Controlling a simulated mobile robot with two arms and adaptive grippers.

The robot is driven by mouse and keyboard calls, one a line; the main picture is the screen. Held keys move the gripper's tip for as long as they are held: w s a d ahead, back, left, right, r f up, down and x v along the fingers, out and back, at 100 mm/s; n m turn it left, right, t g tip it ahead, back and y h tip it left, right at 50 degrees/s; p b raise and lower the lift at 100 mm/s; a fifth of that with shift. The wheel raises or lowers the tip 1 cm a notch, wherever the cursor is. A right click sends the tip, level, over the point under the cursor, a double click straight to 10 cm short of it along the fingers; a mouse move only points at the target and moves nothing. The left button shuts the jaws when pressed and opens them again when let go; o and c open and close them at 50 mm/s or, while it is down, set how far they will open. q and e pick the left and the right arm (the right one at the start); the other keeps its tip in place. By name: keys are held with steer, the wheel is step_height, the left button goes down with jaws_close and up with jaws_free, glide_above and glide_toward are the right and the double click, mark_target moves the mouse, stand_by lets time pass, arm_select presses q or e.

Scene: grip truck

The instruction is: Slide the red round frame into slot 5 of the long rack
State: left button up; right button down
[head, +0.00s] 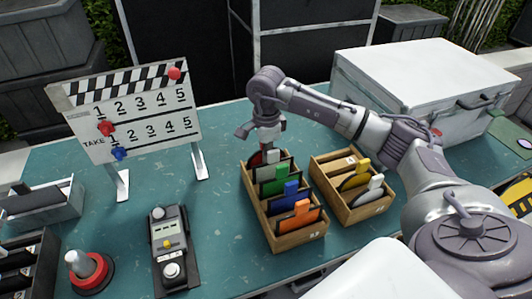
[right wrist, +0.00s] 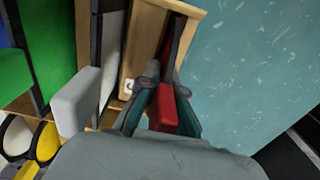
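The long wooden rack (head: 283,240) stands mid-table and holds frames with white (head: 271,157), green, blue and orange tabs. My right gripper (head: 264,148) is over its far end. In the right wrist view, my right gripper's fingers (right wrist: 164,90) are closed on both sides of the red tab of the red round frame (right wrist: 165,110). The frame's dark red plate sits between the wooden walls of the end slot, beside the white-tabbed frame (right wrist: 78,100). In the head view a bit of red frame (head: 256,159) shows under the gripper. How deep it sits is hidden. My left gripper is out of view.
A shorter wooden rack (head: 350,216) with yellow- and grey-tabbed frames stands close on the right. A white case (head: 420,75) is at the back right. A clapperboard sign (head: 130,110), a control box (head: 172,250) and a red-based joystick (head: 90,272) are left.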

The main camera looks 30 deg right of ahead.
steer(key=c, duration=1.2)
jaws_free()
steer(key=shift+c, duration=0.2)
